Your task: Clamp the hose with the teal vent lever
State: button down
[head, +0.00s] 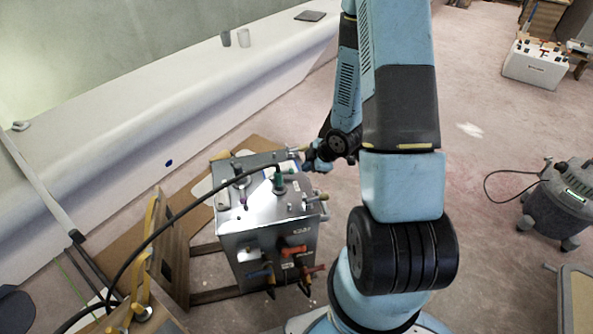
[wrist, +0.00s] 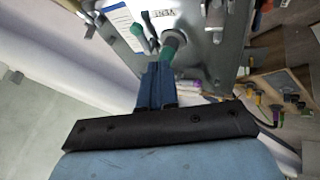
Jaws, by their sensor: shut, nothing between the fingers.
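A metal tank (head: 262,215) stands on the floor in the head view, with fittings on its top. A teal vent lever (head: 279,181) stands up from that top. In the wrist view a teal handle (wrist: 169,50) with a grey round collar is just beyond my fingertips, beside a "VENT" label (wrist: 162,14); a thinner teal piece (wrist: 139,36) is to its left. A black hose (head: 175,218) arcs from the lower left to the tank top. My gripper (wrist: 158,70) is shut and empty, pointing at the teal handle; contact is unclear. It also shows at the tank's far right edge (head: 309,157).
Red, orange and blue handles (head: 293,251) are on the tank's front. A wooden stand (head: 172,255) is to its left, and a white hull ledge (head: 130,135) lies behind. A grey vacuum (head: 560,200) stands at far right. Floor right of my arm is mostly free.

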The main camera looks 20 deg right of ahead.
jog(key=shift+s+a+f, duration=0.1)
jog(key=shift+s+f, duration=0.05)
jog(key=shift+f, duration=0.1)
